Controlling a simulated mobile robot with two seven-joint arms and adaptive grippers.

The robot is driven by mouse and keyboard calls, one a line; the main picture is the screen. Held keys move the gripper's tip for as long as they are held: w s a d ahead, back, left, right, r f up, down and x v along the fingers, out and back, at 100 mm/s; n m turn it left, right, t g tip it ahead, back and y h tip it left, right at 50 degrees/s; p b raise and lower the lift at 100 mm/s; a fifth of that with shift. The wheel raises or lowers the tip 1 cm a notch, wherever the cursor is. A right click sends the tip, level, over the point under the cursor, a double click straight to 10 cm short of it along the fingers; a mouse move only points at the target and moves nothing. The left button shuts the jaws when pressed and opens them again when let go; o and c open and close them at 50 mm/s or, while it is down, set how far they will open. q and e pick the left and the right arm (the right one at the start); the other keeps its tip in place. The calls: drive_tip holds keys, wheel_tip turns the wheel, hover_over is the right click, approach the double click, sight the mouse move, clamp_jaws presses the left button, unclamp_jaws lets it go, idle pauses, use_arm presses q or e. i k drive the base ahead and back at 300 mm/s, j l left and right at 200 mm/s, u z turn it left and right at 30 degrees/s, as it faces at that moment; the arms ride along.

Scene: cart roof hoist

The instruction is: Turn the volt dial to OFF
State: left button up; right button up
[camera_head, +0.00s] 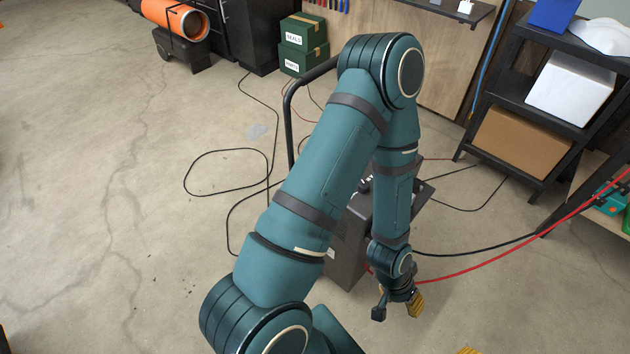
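The volt dial is not visible. A dark grey machine (345,262) with a tall black handle (289,122) stands on the floor mid-picture, largely hidden behind my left arm. A dark sloping panel edge shows to the right of the forearm, but I can make out no dial on it. My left gripper (398,308) hangs at the machine's lower right, with its yellow-padded finger and dark finger spread apart and nothing visible between them. I cannot tell its height or distance from the machine. Only a yellow tip of what seems my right gripper (468,351) shows at the bottom edge.
A red cable (500,266) and a black cable (480,247) run right from the machine. Black cable loops (228,172) lie on the floor to its left. A dark shelf (520,150) with boxes stands at right. Green boxes (302,45) are behind.

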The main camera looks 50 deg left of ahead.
sight(364, 186)
drive_tip(key=k+j, duration=0.1)
drive_tip(key=j, duration=0.55)
drive_tip(key=k+j+z, duration=0.1)
drive_tip(key=j, duration=0.2)
drive_tip(key=k+j, duration=0.1)
drive_tip(key=j, duration=0.4)
drive_tip(key=k+j, duration=0.1)
drive_tip(key=j, duration=0.35)
drive_tip(key=j+z, duration=0.1)
drive_tip(key=j, duration=1.5)
drive_tip(key=i, duration=0.05)
